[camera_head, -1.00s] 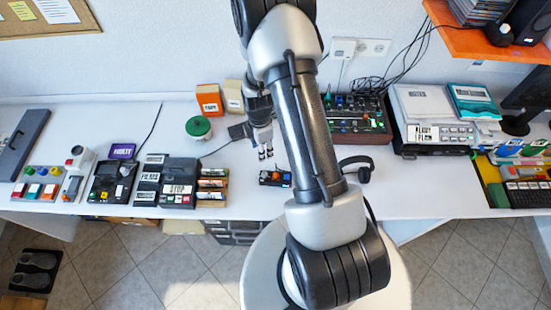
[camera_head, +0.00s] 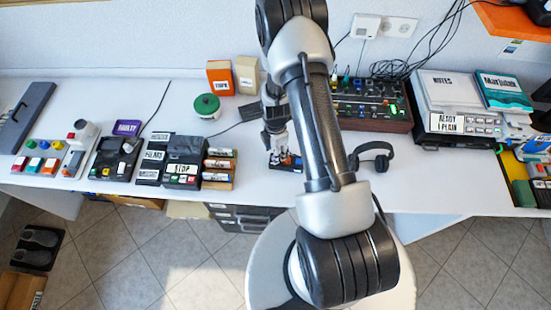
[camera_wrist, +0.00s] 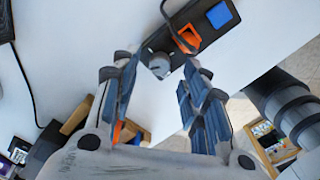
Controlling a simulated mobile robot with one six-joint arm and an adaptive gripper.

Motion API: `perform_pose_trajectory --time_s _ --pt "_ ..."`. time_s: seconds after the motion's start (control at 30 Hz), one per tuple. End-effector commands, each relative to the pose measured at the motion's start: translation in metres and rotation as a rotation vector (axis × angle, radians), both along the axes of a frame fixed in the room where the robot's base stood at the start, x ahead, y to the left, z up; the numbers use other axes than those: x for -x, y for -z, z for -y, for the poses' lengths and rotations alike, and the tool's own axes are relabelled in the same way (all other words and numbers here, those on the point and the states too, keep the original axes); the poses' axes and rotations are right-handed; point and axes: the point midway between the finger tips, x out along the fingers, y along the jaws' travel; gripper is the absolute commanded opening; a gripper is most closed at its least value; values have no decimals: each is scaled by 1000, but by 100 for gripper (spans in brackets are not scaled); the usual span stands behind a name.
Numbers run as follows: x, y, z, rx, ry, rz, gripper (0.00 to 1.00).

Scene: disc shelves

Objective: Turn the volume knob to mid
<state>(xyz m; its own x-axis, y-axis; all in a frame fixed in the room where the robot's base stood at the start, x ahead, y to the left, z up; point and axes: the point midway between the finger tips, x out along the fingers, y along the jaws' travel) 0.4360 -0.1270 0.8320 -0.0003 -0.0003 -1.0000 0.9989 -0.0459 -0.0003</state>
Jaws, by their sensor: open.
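A small black control box (camera_head: 290,163) lies on the white table under my gripper (camera_head: 279,153). In the wrist view the box (camera_wrist: 207,33) carries a round grey knob (camera_wrist: 158,67), an orange rocker part (camera_wrist: 187,38) and a blue button (camera_wrist: 221,15). My gripper (camera_wrist: 160,62) is open, with its fingertips to the left and right of the knob in that view. The knob sits between them, and I cannot tell whether either finger touches it. The knob's pointer and any scale marks are too small to read. In the head view my gripper hides part of the box.
Black headphones (camera_head: 372,158) lie right of the box, and a mixer panel (camera_head: 372,105) stands behind them. A wooden rack (camera_head: 219,168) and a green tin (camera_head: 207,106) are to the left. Bare table surrounds the box.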

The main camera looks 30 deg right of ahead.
Motion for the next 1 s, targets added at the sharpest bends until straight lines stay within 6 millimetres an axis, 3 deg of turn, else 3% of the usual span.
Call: perform_pose_trajectory --time_s 0.03,0.2,0.57,1.0 --pt "0 12 0 0 0 0 41" --pt "0 25 0 0 0 1 41" --pt "0 27 0 0 0 1 40" --pt "0 27 0 0 0 0 11"
